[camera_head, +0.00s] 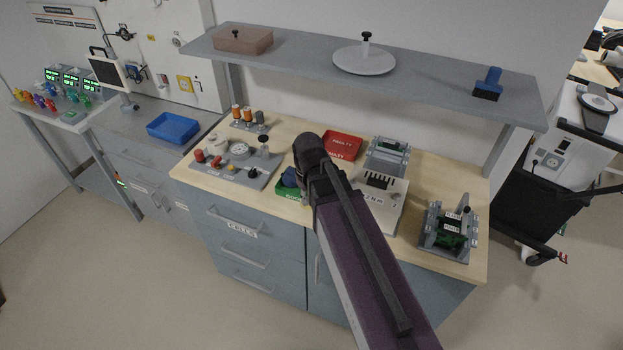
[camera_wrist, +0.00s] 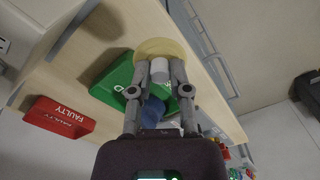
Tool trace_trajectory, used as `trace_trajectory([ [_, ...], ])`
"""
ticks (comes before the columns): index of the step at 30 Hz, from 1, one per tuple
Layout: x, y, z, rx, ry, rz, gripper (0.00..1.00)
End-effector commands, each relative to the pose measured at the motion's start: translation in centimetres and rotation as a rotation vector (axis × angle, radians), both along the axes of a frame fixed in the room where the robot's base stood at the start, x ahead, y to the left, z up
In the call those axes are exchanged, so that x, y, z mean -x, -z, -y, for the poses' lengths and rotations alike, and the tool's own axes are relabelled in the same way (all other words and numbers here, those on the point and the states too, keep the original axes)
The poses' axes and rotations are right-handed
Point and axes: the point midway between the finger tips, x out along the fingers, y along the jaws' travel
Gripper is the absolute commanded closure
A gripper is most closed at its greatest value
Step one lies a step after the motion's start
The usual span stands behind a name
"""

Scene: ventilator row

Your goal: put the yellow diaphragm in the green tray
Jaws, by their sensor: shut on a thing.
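In the wrist view my gripper (camera_wrist: 159,72) is shut on the white stem of the yellow diaphragm (camera_wrist: 160,46), a pale yellow disc just beyond the fingertips. The green tray (camera_wrist: 113,77) lies beside and behind the fingers, partly covered by them. A blue object (camera_wrist: 153,110) shows between the fingers, apparently in the tray. The head view shows only an edge of the green tray (camera_head: 289,193), with the blue object (camera_head: 289,178) over it. There my arm hides the gripper and diaphragm. I cannot tell how high the diaphragm is above the bench.
A red FAULTY tray (camera_head: 342,146) stands behind my arm; it also shows in the wrist view (camera_wrist: 57,117). A grey panel with fittings (camera_head: 238,163) is to the left, and a light block (camera_head: 388,203) and green-and-grey device (camera_head: 447,230) to the right. A shelf (camera_head: 290,52) overhangs the back.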

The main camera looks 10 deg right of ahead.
Motion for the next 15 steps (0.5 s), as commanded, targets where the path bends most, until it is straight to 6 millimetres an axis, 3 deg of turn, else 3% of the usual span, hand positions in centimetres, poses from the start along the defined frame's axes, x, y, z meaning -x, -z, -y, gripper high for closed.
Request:
trace_trajectory([
  [3,-2.7,0.3,0.8,0.000,0.000,0.000,0.99],
  [15,-9.5,1.0,3.3,0.000,0.000,0.000,0.99],
])
